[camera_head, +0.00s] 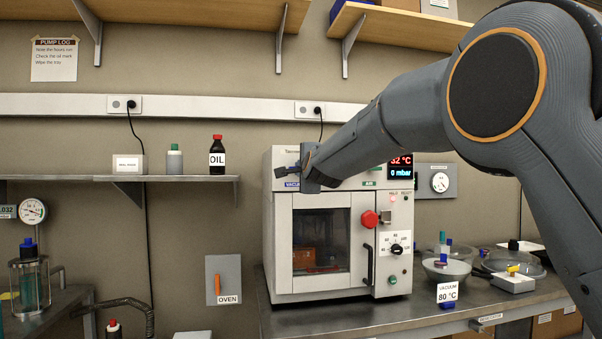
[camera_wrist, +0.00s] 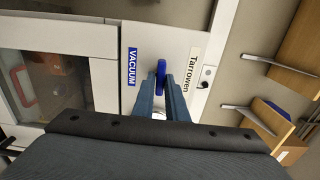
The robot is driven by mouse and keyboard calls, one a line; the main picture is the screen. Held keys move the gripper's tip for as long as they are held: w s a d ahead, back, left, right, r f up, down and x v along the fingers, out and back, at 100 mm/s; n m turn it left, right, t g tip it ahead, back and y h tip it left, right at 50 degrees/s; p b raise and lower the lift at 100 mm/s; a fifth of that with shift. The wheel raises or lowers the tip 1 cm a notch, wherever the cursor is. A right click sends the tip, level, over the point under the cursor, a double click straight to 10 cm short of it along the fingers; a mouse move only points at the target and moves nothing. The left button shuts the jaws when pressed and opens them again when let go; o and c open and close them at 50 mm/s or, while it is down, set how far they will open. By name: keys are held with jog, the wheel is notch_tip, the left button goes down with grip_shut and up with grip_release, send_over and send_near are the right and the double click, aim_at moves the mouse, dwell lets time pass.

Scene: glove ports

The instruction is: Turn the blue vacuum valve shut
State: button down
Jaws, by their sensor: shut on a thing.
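The grey-white vacuum oven (camera_head: 320,294) stands on the bench in the head view. In the wrist view, the blue vacuum valve handle (camera_wrist: 161,70) stands out from its front, between the VACUUM label (camera_wrist: 131,66) and the Tarrowen label (camera_wrist: 194,67). Its long side runs along the direction of the label text. My gripper (camera_wrist: 161,82) is shut on the handle, with one finger on each side. In the head view, my gripper (camera_head: 285,173) is at the oven's upper left and hides the valve. The VACUUM label (camera_head: 291,184) partly shows below it.
The oven's display (camera_head: 401,166) reads 0 mbar. A red knob (camera_head: 369,219) and a dark door handle (camera_head: 368,264) are lower on the front. Shelves (camera_head: 190,12) hang above. A shelf with an OIL bottle (camera_head: 217,158) is at left. Glassware stands on the bench at right.

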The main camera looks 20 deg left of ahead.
jog(key=c, duration=1.8)
grip_release()
jog(key=b+v, duration=0.1)
jog(key=v, duration=0.6)
jog(key=shift+s+d+b, duration=0.2)
jog(key=shift+s+b, duration=0.15)
jog(key=shift+f, duration=0.1)
